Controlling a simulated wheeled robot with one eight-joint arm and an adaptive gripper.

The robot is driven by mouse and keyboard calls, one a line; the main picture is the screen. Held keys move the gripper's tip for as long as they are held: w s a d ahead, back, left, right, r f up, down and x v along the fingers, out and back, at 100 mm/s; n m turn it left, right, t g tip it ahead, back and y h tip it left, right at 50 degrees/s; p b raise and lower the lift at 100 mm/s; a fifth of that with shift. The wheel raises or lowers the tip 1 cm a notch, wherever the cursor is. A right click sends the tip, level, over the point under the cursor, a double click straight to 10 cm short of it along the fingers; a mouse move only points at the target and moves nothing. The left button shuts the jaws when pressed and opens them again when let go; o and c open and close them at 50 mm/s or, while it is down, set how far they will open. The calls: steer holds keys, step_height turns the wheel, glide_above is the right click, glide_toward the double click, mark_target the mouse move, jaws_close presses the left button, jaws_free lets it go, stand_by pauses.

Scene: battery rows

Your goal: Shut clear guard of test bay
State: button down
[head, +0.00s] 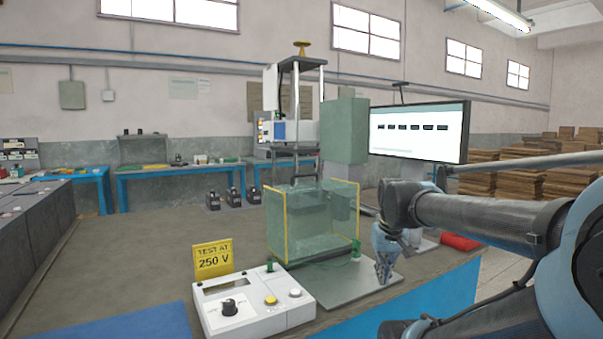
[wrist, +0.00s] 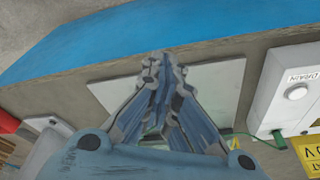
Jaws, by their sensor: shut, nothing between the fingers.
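The test bay's clear guard (head: 312,222) is a see-through, greenish box with yellow edges, standing on a grey base plate (head: 345,287) on the bench. I cannot tell from this angle how far its moving panel is open. My gripper (head: 384,275) is shut and empty, pointing down just right of the guard, low near the plate's right part and apart from the guard. In the wrist view my shut fingers (wrist: 158,70) are over the pale base plate (wrist: 215,88); the guard is not clearly visible there.
A white tester (head: 250,303) with a knob stands front left of the plate, with a yellow "TEST AT 250 V" sign (head: 212,260) behind it. A monitor (head: 418,131) stands behind. A red object (head: 459,242) lies right of my gripper.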

steer(key=w+a+r+n, duration=0.1)
steer(key=w+a+r, duration=0.2)
steer(key=w+r, duration=0.45)
steer(key=w+a+r+n+y, duration=0.1)
steer(key=w+a+r, duration=0.3)
steer(key=w+r, duration=0.3)
steer(key=w+a+r+n, duration=0.1)
steer(key=w+a+r, duration=0.2)
steer(key=w+r, duration=0.45)
steer(key=w+a+r+n+t, duration=0.1)
steer(key=w+a+r, duration=0.2)
steer(key=w+a, duration=0.3)
steer(key=w+a+r+n+y, duration=0.15)
steer(key=w+a, duration=0.25)
steer(key=w, duration=0.4)
steer(key=w+a+r+t, duration=0.1)
steer(key=w+a+r, duration=0.35)
steer(key=w, duration=0.25)
steer(key=s+x, duration=0.1)
steer(key=x, duration=1)
steer(key=shift+s+d+r, duration=0.2)
steer(key=shift+s+d, duration=0.2)
steer(key=shift+s, duration=0.3)
steer(key=shift+s+d+r, duration=0.25)
steer(key=shift+s+d, duration=0.2)
steer(key=shift+s, duration=0.3)
